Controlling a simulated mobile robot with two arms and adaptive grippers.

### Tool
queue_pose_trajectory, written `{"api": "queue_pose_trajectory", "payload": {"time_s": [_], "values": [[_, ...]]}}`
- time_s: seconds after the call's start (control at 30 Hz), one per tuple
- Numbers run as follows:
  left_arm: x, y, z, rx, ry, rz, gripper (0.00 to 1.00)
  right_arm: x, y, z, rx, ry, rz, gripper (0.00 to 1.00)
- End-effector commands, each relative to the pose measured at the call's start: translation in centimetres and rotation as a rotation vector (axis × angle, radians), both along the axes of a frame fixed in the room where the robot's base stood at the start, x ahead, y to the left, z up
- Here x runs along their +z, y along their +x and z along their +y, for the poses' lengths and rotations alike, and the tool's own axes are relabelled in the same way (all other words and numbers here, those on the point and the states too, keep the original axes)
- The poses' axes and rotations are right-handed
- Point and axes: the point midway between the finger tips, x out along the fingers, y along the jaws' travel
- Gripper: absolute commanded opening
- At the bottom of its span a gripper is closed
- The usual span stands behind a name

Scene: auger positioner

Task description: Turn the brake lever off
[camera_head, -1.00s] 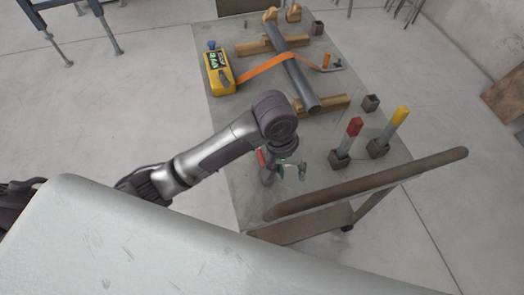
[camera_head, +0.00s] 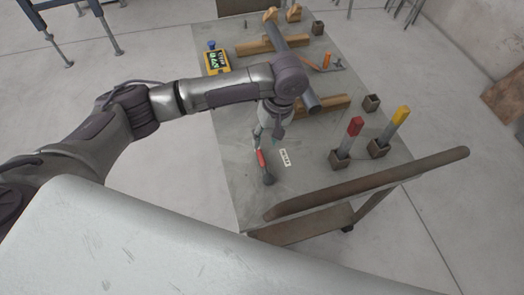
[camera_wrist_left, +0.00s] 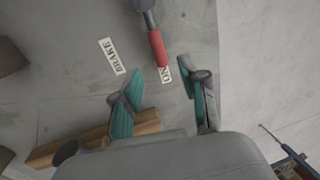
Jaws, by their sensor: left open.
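The brake lever (camera_head: 261,158) has a red grip and a dark round base, and sits near the front left of the grey cart top (camera_head: 224,139). Its red grip (camera_wrist_left: 157,47) also shows in the left wrist view, pointing toward my gripper, beside an ON label (camera_wrist_left: 165,75). A white BRAKE label (camera_head: 285,157) lies on the cart beside the lever. My left gripper (camera_head: 270,138) is just beyond the far end of the red grip. In the left wrist view, its teal-padded fingers (camera_wrist_left: 161,80) are open and empty, with the grip's end ahead of the gap. My right gripper is not in view.
A yellow device (camera_head: 217,62) stands at the cart's far left. A grey pipe (camera_head: 309,100) rests on wooden blocks. Red-topped (camera_head: 348,142) and yellow-topped (camera_head: 391,131) posts stand at the right. A brown rail (camera_head: 370,183) runs along the front edge.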

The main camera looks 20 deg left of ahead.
Motion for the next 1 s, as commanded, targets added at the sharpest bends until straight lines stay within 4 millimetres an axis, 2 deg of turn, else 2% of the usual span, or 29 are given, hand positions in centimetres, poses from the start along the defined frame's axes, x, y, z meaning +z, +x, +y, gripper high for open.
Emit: {"api": "queue_pose_trajectory", "payload": {"time_s": [0.1,0.3,0.5,0.73,0.77,1.0], "values": [[-2.6,-0.3,0.5,0.000,0.002,0.002,0.43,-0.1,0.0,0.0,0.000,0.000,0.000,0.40],[-5.3,-0.6,0.9,-0.001,0.000,0.000,0.43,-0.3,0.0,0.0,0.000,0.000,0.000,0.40],[-6.4,-0.7,1.0,-0.002,-0.001,-0.002,0.43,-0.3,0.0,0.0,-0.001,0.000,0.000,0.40],[-6.4,-0.7,1.0,-0.002,-0.001,-0.002,0.43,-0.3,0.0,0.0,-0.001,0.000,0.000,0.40],[-6.4,-0.7,1.0,-0.002,-0.001,-0.002,0.42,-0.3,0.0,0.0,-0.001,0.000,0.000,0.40],[-6.4,-0.7,1.0,-0.002,-0.001,-0.002,0.02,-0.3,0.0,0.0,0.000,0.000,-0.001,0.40]]}}
